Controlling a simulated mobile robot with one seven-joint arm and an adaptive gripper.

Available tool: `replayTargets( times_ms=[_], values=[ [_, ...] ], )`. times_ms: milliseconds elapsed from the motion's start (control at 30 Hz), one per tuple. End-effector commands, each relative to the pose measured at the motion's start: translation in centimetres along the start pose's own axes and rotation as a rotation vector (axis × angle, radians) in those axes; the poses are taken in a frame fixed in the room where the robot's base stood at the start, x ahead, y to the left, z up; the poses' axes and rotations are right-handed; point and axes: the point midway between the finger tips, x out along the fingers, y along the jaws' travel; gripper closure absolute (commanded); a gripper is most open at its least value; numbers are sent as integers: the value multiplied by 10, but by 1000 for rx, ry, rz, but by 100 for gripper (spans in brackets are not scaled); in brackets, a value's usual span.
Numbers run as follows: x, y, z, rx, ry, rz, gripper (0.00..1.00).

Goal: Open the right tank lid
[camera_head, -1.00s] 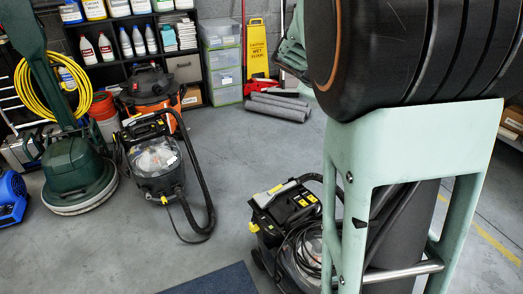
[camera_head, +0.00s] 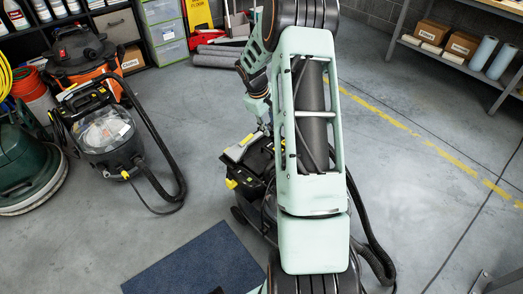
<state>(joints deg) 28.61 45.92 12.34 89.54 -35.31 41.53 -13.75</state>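A black floor-cleaning machine (camera_head: 243,188) with yellow latches stands at the centre, largely hidden behind my arm. A pale grey part with a yellow edge (camera_head: 240,149) shows on its upper left. Its tank and any lid on its right side are hidden by my arm, so I cannot tell the lid's state. My gripper (camera_head: 265,126) points down just above the machine's far upper part. It is small and partly covered by my forearm, and I cannot tell whether its fingers touch anything. A similar machine with a clear domed tank (camera_head: 104,131) stands to the left.
An orange and black vacuum (camera_head: 80,55), a green floor polisher (camera_head: 22,165) and shelves stand at the left and back. A blue mat (camera_head: 200,262) lies in front. A grey shelf with boxes (camera_head: 463,43) is at the right. The floor at right is clear.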

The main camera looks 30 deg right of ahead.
Motion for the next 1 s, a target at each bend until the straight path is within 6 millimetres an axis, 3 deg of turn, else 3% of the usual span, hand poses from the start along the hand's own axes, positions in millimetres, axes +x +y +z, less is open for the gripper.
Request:
replayTargets(
  times_ms=[33,100,367,800,1000],
  values=[
    [14,-4,2,20,4,-30,74],
    [23,-7,1,36,13,-58,74],
    [47,-14,0,55,22,-92,74],
    [124,-22,-2,54,22,-91,74],
    [138,-22,-2,53,22,-89,74]
  ],
)
